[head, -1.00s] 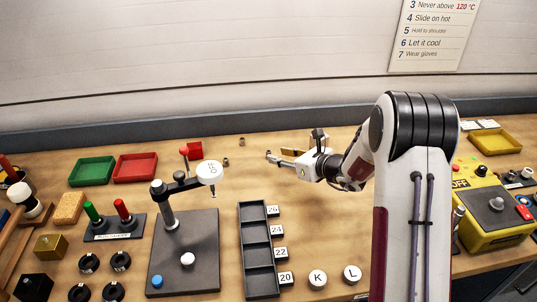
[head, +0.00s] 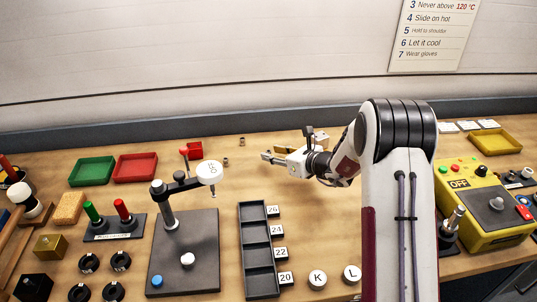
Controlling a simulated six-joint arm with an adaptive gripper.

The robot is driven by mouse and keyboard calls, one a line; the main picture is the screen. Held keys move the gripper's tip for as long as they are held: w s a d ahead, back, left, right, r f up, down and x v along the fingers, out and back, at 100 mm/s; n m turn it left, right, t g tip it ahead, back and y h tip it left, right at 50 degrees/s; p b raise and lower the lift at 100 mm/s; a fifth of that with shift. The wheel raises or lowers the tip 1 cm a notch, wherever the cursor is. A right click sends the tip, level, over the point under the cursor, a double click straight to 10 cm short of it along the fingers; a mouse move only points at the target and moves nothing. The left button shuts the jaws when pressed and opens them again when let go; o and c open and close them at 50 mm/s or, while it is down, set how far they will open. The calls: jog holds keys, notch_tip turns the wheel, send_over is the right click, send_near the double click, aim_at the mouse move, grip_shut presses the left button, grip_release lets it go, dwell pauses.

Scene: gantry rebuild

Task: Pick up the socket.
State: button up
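I cannot tell for sure which thing is the socket. Two small metal cylinders stand on the bench left of my gripper. One grey-brown cylinder (head: 242,141) is farther back, and the other cylinder (head: 226,161) is nearer, beside the round white head of the press. My gripper (head: 266,157) points left, low over the back of the bench, with its tips a little right of both cylinders and apart from them. Its fingers are too small here to show whether they are open or shut. I see nothing held in them.
A press stand (head: 184,250) and a dark slotted tray (head: 259,287) are in front. Green (head: 91,170) and red (head: 135,167) trays lie at the left. A yellow control box (head: 480,205) stands at the right. A brass-coloured piece (head: 321,141) lies behind my gripper.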

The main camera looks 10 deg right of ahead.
aim_at(268, 151)
jog(key=shift+x, duration=1.95)
jog(key=shift+d, duration=0.2)
grip_shut()
